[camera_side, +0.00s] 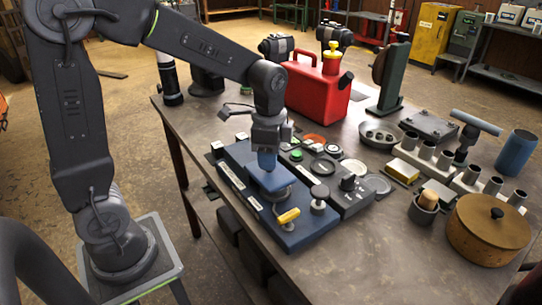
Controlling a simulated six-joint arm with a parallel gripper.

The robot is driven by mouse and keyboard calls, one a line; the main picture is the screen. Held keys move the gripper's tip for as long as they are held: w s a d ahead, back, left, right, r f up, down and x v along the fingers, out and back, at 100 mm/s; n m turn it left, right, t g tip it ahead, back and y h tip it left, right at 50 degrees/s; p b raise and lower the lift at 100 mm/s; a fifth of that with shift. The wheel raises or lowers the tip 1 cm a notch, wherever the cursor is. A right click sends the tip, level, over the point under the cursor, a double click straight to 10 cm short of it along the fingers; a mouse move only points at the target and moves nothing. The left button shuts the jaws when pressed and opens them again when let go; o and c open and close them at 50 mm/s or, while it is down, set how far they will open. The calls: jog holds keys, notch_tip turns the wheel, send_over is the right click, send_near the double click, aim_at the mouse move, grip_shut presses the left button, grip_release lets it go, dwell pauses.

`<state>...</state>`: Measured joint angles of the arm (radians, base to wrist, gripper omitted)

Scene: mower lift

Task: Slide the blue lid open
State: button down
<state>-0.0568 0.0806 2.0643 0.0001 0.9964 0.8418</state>
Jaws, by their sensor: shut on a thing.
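The blue lid (272,179) is a flat blue plate on top of a dark blue base panel (297,238) on the table. A round grey rim shows just under the lid's front edge. My gripper (267,163) points down over the lid and is shut at its back part. The fingertips are small and partly merge with the lid, so the exact contact is hard to see.
A black control box (345,196) stands close on the right. A red fuel can (312,90) is behind. A round brown pot (488,228) and metal cups fill the right side.

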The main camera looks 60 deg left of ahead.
jog(key=a, duration=0.7)
jog(key=c, duration=0.8)
grip_release()
notch_tip(320, 180, up, 14)
jog(key=shift+f, duration=0.1)
jog(key=shift+d, duration=0.1)
jog(key=s+d+f+n+t, duration=0.2)
jog(key=s+d+n, duration=0.1)
jog(key=s, duration=0.1)
jog(key=s+d+f+n+t, duration=0.1)
jog(key=s+d+f+n, duration=0.1)
jog(key=s, duration=0.3)
jog(key=s+d+f+n+t, duration=0.2)
jog(key=s+d+n, duration=0.1)
jog(key=s+n, duration=0.1)
jog(key=shift+s+d+t, duration=0.3)
jog(key=shift+s+d, duration=0.05)
jog(key=shift+d, duration=0.05)
